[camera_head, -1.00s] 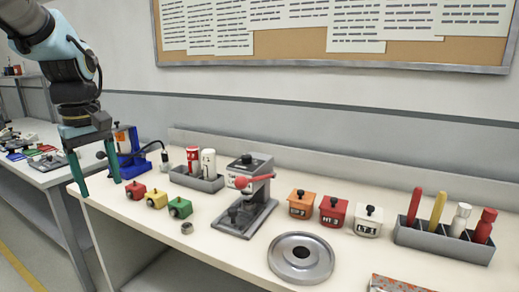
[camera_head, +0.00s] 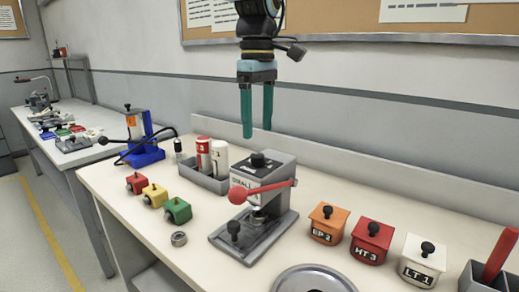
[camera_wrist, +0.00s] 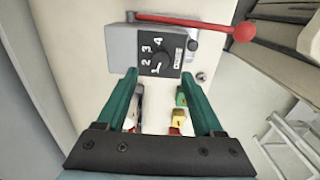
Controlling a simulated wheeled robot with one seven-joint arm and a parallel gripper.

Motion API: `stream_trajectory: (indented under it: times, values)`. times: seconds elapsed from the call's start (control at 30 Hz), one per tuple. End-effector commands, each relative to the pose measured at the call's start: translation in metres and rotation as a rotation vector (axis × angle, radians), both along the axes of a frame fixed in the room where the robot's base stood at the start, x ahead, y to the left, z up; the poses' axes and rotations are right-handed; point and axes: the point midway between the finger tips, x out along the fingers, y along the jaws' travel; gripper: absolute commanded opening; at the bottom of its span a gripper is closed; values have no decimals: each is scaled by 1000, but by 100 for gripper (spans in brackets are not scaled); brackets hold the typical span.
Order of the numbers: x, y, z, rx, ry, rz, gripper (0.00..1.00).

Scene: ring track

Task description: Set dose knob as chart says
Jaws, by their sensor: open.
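The grey dispensing machine (camera_head: 285,205) stands on the bench with a red ball-ended lever (camera_head: 262,188). The black dose knob (camera_head: 258,160) sits on its top. In the wrist view the machine's dark dial plate (camera_wrist: 150,48) shows numerals 1 to 4 around the knob (camera_wrist: 163,57); the knob's exact setting is hard to tell. My gripper (camera_head: 257,132) is open and empty, fingers pointing down, above and apart from the knob. In the wrist view its fingertips (camera_wrist: 160,75) lie either side, just below the dial. Chart papers on the board (camera_head: 422,12) are cropped and unreadable.
Orange (camera_head: 327,222), red (camera_head: 370,240) and white (camera_head: 420,258) labelled boxes stand right of the machine. Small red, yellow and green blocks (camera_head: 177,210) and a grey caddy (camera_head: 207,180) with canisters are left. A round metal dish (camera_head: 312,280) is in front.

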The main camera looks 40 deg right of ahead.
Motion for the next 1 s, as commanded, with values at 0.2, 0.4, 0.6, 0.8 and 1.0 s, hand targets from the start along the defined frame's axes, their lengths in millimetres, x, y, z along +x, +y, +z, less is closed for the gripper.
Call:
stream_trajectory:
  times: [0.2,0.4,0.6,0.8,1.0]
  values:
    - [0,1,-39,3,2,-1,69]
    - [0,1,-60,1,0,-1,69]
    - [0,1,-66,-1,0,-1,69]
    - [0,1,-66,-1,0,-1,65]
    - [0,1,-66,-1,0,-1,43]
